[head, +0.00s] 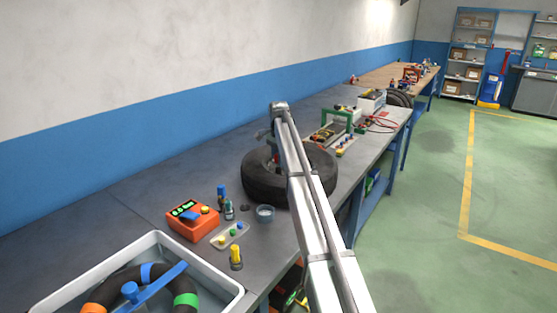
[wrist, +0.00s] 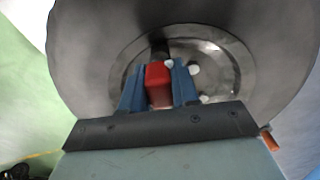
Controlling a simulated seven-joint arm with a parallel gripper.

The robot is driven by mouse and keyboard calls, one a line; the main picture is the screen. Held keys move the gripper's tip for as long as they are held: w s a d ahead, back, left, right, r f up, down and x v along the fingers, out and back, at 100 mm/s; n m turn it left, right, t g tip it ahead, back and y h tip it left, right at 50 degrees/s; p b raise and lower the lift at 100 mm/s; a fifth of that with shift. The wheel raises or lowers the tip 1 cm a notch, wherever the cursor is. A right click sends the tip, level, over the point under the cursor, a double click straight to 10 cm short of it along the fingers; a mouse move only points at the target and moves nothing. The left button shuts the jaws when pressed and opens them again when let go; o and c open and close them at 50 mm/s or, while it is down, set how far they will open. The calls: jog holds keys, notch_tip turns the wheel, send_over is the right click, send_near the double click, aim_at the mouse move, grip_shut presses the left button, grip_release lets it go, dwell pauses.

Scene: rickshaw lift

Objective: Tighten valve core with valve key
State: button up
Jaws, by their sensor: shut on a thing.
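The black wheel (head: 262,188) lies flat on the workbench, partly hidden behind my arm. My gripper (wrist: 158,88) is over the wheel's middle. In the wrist view its blue fingers are shut on a red block-shaped handle, which I take to be the valve key (wrist: 158,75). The metal rim (wrist: 222,72) and the dark tyre (wrist: 285,60) fill the view behind it. A dark stem-like piece (wrist: 160,47) shows just beyond the red handle. I cannot tell whether the key's tip touches the valve core, which is hidden.
Left of the wheel are an orange device (head: 192,222), small bottles (head: 222,195), a grey cup (head: 265,213), a small tray (head: 230,236) and a yellow-topped item (head: 236,257). A white tub (head: 215,273) stands in front. A green-framed fixture (head: 340,125) stands beyond the wheel.

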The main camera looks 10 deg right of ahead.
jog(key=m, duration=0.3)
jog(key=shift+m, duration=0.4)
jog(key=m, duration=0.3)
jog(key=shift+m, duration=0.4)
jog(key=m, duration=0.3)
jog(key=shift+m, duration=0.4)
jog(key=m, duration=0.3)
jog(key=shift+m, duration=0.3)
jog(key=o, duration=0.9)
jog(key=shift+o, duration=0.2)
